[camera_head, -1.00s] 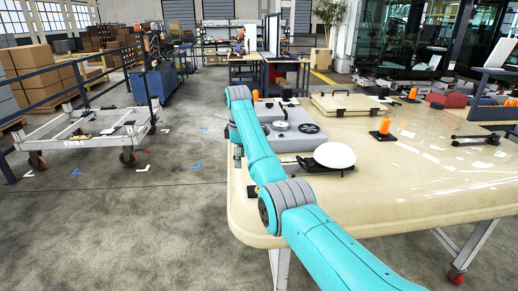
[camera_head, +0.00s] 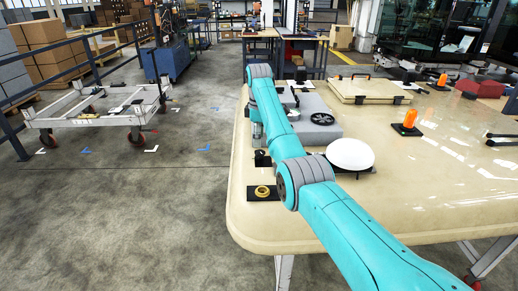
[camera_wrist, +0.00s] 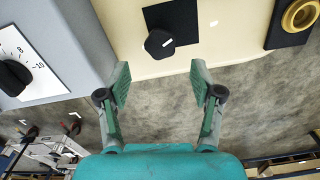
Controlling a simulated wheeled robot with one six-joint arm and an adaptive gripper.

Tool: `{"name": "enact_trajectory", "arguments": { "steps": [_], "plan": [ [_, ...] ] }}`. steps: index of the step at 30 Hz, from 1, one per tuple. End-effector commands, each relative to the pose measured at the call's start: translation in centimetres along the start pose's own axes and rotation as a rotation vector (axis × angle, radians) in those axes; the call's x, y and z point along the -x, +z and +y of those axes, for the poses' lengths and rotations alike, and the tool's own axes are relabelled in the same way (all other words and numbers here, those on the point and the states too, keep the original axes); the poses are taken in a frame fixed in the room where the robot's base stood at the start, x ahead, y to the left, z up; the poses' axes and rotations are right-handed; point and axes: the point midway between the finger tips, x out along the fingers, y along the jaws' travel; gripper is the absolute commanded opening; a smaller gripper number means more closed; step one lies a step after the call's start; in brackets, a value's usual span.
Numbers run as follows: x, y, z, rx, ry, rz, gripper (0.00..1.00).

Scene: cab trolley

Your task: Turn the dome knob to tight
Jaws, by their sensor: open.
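A black knob (camera_wrist: 160,46) with a white pointer line sits on a black square plate (camera_wrist: 178,14) in the wrist view, on the cream table. A white dome (camera_head: 350,154) on a black base is on the table in the head view. No tight mark is readable, and I cannot tell for sure whether the black knob belongs to the dome. My gripper (camera_wrist: 160,84) is open and empty; its fingers are spread, with the knob beyond and between the tips, apart from them. In the head view my arm mostly hides the gripper.
A grey box with a dial knob (camera_wrist: 14,77) is at the left in the wrist view. A brass ring (camera_wrist: 300,14) on a black plate is at the right. An orange beacon (camera_head: 409,118) and cream case (camera_head: 365,90) stand on the table.

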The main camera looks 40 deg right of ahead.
Motion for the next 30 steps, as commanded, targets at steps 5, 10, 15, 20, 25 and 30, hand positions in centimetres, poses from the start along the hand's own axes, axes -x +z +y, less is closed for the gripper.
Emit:
{"name": "enact_trajectory", "arguments": {
  "steps": [5,10,15,20,25,30],
  "plan": [
    [-2.9,0.0,0.0,0.0,-0.001,0.0,0.66],
    [-4.6,0.0,0.0,0.0,0.0,0.0,0.66],
    [-5.1,0.0,0.0,0.0,0.001,0.0,0.66],
    [-5.2,0.0,0.0,0.0,0.001,0.001,0.66],
    [-5.2,0.0,0.0,0.0,0.001,0.0,0.41],
    [-5.2,0.0,0.0,0.0,0.001,0.0,0.06]
  ]
}}
